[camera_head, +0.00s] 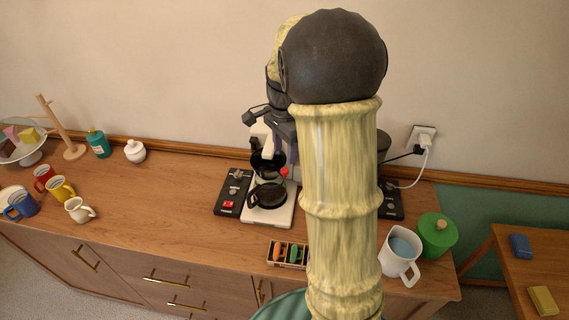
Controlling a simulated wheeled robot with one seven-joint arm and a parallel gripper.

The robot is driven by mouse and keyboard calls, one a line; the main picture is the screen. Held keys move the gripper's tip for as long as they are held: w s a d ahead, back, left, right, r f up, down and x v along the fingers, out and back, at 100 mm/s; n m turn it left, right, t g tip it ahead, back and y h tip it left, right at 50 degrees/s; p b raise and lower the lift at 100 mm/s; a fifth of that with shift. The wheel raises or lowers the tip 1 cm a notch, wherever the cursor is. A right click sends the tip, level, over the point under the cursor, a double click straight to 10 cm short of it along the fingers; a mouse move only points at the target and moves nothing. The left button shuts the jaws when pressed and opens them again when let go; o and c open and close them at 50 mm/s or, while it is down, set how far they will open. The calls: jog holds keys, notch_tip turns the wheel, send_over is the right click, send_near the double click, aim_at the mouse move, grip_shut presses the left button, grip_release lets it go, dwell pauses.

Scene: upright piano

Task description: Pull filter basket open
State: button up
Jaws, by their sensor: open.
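The coffee maker has a pale base (277,217) and stands on the wooden sideboard, partly hidden behind my arm. Its dark filter basket (268,161) is in the upper part of the machine, above a dark glass carafe (267,196). A small red part (284,172) shows at the right of the basket. My gripper (266,148) is open at the basket's height, close above or in front of it. My arm and wrist cover much of it, so I cannot tell whether a finger touches the basket.
Dark panels flank the machine; the left one (232,193) has a red switch. A small box (287,254) of coloured items lies in front. A white mug (399,254) and green canister (437,234) stand at right. Mugs and a white jug (79,210) stand at left.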

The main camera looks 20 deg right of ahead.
aim_at(285, 170)
notch_tip(285, 170, down, 6)
jog(key=shift+f+p, duration=0.15)
jog(key=shift+p, duration=0.15)
grip_shut()
